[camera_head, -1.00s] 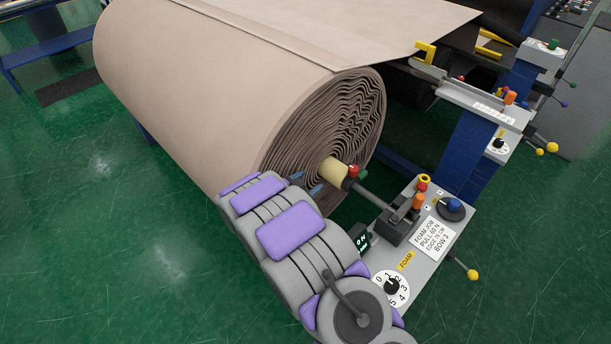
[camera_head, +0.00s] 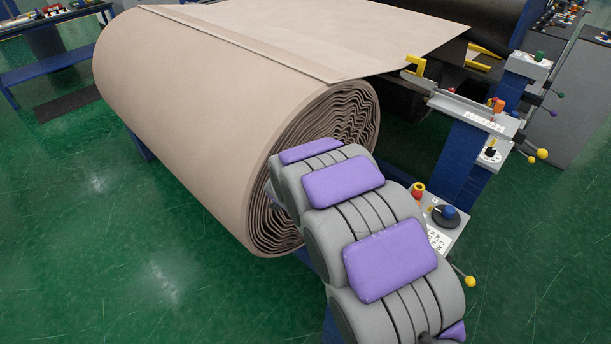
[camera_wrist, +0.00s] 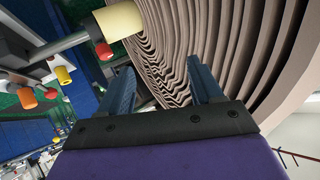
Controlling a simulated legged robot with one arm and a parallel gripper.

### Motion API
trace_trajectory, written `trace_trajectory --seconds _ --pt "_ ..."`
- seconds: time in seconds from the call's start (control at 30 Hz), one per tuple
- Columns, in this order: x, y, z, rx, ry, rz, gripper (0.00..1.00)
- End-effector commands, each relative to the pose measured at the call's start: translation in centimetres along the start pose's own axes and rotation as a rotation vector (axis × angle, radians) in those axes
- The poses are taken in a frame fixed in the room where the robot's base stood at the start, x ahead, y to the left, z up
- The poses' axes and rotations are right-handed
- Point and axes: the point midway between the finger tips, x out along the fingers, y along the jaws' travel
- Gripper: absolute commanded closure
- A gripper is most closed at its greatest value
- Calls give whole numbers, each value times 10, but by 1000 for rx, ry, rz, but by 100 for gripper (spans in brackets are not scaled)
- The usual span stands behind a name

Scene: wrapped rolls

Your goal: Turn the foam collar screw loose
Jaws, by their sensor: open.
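In the wrist view a dark collar (camera_wrist: 92,25) sits on the grey shaft against the pale yellow core (camera_wrist: 120,20) of the foam roll (camera_wrist: 225,50). A small red knob (camera_wrist: 104,50), seemingly the collar screw, sticks out from the collar. My gripper (camera_wrist: 157,68) is open, with nothing between its two blue fingers. The knob is just up and left of the left fingertip, outside the gap, and I see no clear contact. The fingers point at the layered roll end. In the head view my arm hides the collar, the screw and my gripper.
A grey control panel (camera_head: 455,236) with a blue-topped knob (camera_head: 448,212) stands right of my arm. Orange (camera_wrist: 27,98) and yellow (camera_wrist: 63,75) knobs show at left in the wrist view. A blue post (camera_head: 462,160) stands behind. Green floor is clear at the lower left.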

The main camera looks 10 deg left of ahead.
Motion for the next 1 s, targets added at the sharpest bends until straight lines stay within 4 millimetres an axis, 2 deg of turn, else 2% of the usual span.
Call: trace_trajectory --seconds 0.1,0.3,0.5,1.0 --pt "-14 0 -9 -8 -43 -28 35" --pt "-35 4 -12 -31 -121 -61 35" --pt "-48 9 -13 -46 -168 -76 35" --pt "-50 8 -11 -49 -176 -84 35"
